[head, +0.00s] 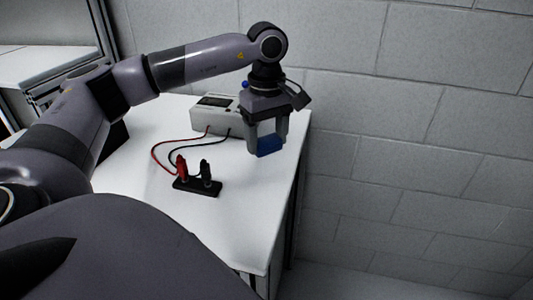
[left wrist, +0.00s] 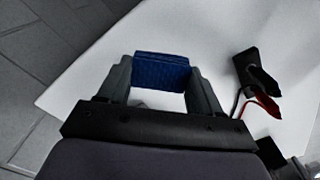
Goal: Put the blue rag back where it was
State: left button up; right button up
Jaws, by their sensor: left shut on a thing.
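The blue rag (head: 269,146) is a small dark blue block-like piece held between the fingers of my left gripper (head: 268,143). In the left wrist view the blue rag (left wrist: 162,70) sits between the two fingertips of the left gripper (left wrist: 160,78), which is shut on it. The gripper points down over the right part of the white table (head: 215,228), near its right edge. Whether the rag touches the table is hard to tell. My right gripper is not in view.
A light grey instrument box (head: 215,115) stands behind and left of the gripper. Red and black leads run from it to a black base with red and black clips (head: 197,184). The table is clear in front of that base. A block wall (head: 410,130) is at the right.

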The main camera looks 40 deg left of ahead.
aim_at(266, 153)
pick_arm(q)
jog(key=shift+f, duration=2.2)
jog(key=shift+f, duration=0.1)
jog(key=o, duration=1)
notch_tip(266, 153, up, 12)
jog(key=shift+r, duration=0.15)
